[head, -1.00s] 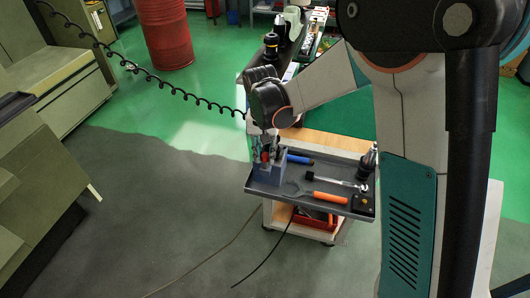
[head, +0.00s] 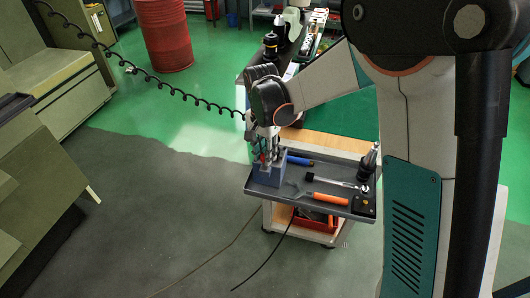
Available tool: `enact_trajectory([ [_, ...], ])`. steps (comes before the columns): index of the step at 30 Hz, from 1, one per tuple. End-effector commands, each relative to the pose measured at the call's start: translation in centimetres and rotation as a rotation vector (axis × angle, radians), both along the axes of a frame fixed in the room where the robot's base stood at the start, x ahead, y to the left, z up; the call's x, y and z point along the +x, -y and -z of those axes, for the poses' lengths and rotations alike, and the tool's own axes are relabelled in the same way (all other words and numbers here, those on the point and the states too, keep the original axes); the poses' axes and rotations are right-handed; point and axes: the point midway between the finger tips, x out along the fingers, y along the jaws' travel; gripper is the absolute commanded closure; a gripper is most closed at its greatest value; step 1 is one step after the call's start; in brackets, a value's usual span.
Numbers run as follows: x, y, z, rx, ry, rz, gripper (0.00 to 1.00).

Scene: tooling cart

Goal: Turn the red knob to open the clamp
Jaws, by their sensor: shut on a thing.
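The red knob (head: 264,157) shows as a small red spot between the fingers of my gripper (head: 265,158), on top of a blue clamp (head: 266,177). The clamp stands at the left end of the grey tray top of the cart (head: 315,201). My gripper points down from above and is shut on the knob. The fingers hide most of the knob. How far the clamp's jaws are apart is too small to tell.
On the tray to the right lie a blue-handled tool (head: 300,161), a ratchet (head: 335,181), an orange-handled tool (head: 325,199) and an upright dark tool holder (head: 369,160). A red bin (head: 315,219) sits on the lower shelf.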

Motion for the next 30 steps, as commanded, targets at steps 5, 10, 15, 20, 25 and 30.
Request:
enact_trajectory([
  [5, 0.0, 0.0, 0.0, 0.000, 0.000, 0.001, 1.00],
  [10, 0.0, 0.0, 0.0, 0.000, 0.000, 0.000, 0.69],
  [15, 0.0, 0.0, 0.0, 0.000, 0.000, 0.000, 0.56],
  [20, 0.0, 0.0, 0.0, 0.000, 0.000, 0.000, 0.56],
  [25, 0.0, 0.0, -0.6, 0.000, 0.000, 0.000, 0.56],
  [30, 0.0, -0.1, -3.2, 0.000, 0.000, 0.000, 0.56],
])
